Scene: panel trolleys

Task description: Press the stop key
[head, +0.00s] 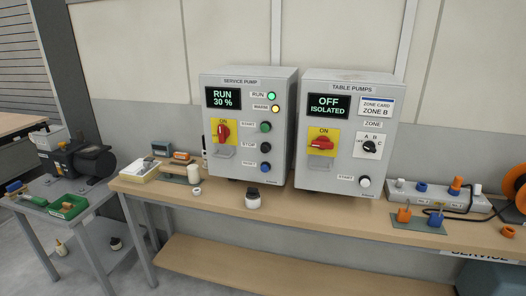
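The stop key (265,147) is a small black round button on the right side of the grey service pump panel (235,175), beside a label reading STOP. A green start key (266,127) sits above it and a blue key (265,167) below it. The panel's display (223,98) reads RUN 30 %. The green run lamp (271,96) and the yellow warn lamp (275,109) look lit. A red rotary switch (223,132) on a yellow plate is at the panel's left. My gripper is not in view.
The table pumps panel (343,180) stands to the right, its display (328,105) reading OFF ISOLATED. A black-lidded white jar (252,199) stands at the bench front edge before the service pump panel. Small items lie left; a power strip (440,197) lies right.

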